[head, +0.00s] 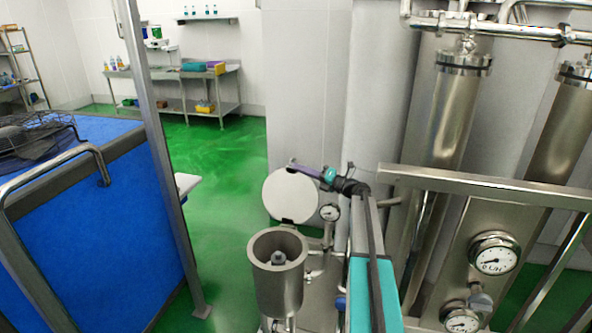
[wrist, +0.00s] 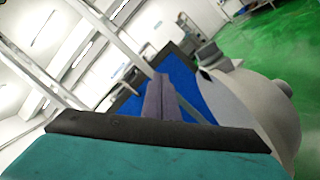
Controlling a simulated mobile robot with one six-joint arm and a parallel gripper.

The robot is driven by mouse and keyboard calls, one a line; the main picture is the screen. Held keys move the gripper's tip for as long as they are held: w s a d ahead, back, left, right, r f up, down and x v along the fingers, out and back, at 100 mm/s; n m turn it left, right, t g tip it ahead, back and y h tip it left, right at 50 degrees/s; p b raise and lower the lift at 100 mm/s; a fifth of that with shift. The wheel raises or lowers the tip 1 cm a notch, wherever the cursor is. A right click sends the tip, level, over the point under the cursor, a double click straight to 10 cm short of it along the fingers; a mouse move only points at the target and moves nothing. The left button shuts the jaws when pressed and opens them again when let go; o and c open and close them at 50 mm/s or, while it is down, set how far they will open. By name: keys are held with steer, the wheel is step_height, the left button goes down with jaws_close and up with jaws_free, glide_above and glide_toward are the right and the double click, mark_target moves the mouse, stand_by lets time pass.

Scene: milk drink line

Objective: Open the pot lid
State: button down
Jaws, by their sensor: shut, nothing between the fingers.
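The steel pot (head: 263,284) stands at the lower middle of the head view, with its mouth open and a dark rounded part inside. Its round pale lid (head: 290,196) stands raised, tilted up behind the rim. My gripper (head: 296,166) is at the top right edge of the lid, its purple fingers shut and holding nothing. Whether they touch the lid is unclear. In the wrist view the shut fingers (wrist: 160,90) point forward, with the grey lid (wrist: 243,103) close on their right.
A steel railing (head: 490,186) and tall steel cylinders are at the right. A blue-sided unit (head: 110,225) and a metal post stand at the left. Green floor (head: 225,160) is clear behind the pot.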

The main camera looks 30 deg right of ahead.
steer(key=r+b+v, duration=0.1)
steer(key=b+v, duration=0.1)
steer(key=v, duration=0.5)
steer(key=shift+s+r, duration=0.25)
steer(key=shift+s, duration=0.05)
